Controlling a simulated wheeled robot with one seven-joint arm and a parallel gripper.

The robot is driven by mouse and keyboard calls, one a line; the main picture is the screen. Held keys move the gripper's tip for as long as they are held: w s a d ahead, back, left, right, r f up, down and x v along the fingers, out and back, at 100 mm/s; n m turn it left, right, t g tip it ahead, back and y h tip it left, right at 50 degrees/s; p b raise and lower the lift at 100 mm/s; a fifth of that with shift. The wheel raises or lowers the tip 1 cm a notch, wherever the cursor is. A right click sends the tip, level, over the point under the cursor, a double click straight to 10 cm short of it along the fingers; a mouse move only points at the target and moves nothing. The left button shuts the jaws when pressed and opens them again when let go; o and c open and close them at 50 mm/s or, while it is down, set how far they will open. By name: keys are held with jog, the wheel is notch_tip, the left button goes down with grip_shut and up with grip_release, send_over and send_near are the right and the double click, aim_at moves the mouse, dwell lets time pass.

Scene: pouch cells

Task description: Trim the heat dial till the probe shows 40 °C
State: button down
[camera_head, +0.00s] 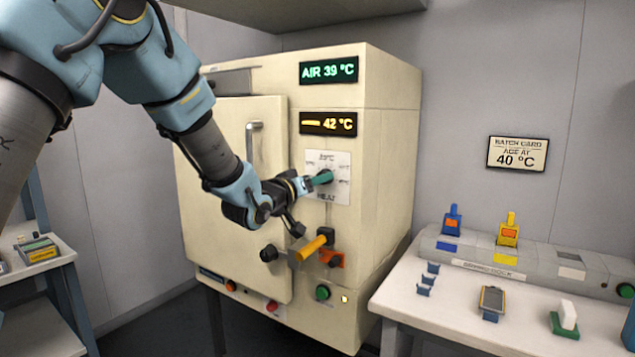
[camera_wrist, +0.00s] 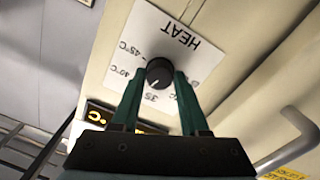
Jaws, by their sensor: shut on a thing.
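The heat dial is a small black knob (camera_wrist: 159,72) on a white plate marked HEAT, with 35, 40 and 45 °C labels. The plate (camera_head: 342,162) is on the front of the cream oven (camera_head: 385,150). My gripper (camera_head: 322,178) has its green fingers shut on the knob, one on each side in the wrist view (camera_wrist: 160,76). In the head view the fingers hide the knob. The knob's exact setting is too small to read. The amber display (camera_head: 328,123), with a bar symbol, reads 42 °C. The green display (camera_head: 328,71) reads AIR 39 °C.
A wall card (camera_head: 517,154) reads AGE AT 40 °C. The oven door (camera_head: 235,190) is shut. A yellow-handled lever (camera_head: 312,247) sticks out below my gripper. A white bench (camera_head: 430,308) on the right carries a grey dock (camera_head: 455,247) and small items.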

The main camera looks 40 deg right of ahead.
jog(key=shift+c, duration=2)
grip_release()
jog(key=shift+a, duration=0.1)
jog(key=b+v, duration=0.2)
jog(key=v, duration=0.8)
jog(key=shift+a+b, duration=0.3)
jog(key=shift+b, duration=0.1)
jog(key=w+a+f+n+t+y+p, duration=0.1)
jog(key=w+a+f+n+t+y, duration=0.35)
jog(key=w+a, duration=0.6)
jog(key=w+a+f+n+g+y+p, duration=0.1)
jog(key=a+f+y, duration=0.25)
jog(key=a, duration=0.55)
jog(key=w+a+f+y+p, duration=0.1)
jog(key=a+f+y, duration=0.3)
jog(key=a, duration=0.5)
jog(key=s+a+f+n+g+y, duration=0.1)
jog(key=s+a+g+y, duration=0.1)
jog(key=s+a, duration=0.4)
jog(key=s+a+f+n+g+y+p, duration=0.1)
jog(key=s+a, duration=0.5)
jog(key=a, duration=0.7)
jog(key=f+n+g+y, duration=0.1)
jog(key=g+y, duration=0.1)
jog(key=g, duration=0.1)
jog(key=shift+f+p, duration=0.3)
jog(key=shift+a+n+g, duration=0.1)
jog(key=shift+n+g, duration=0.15)
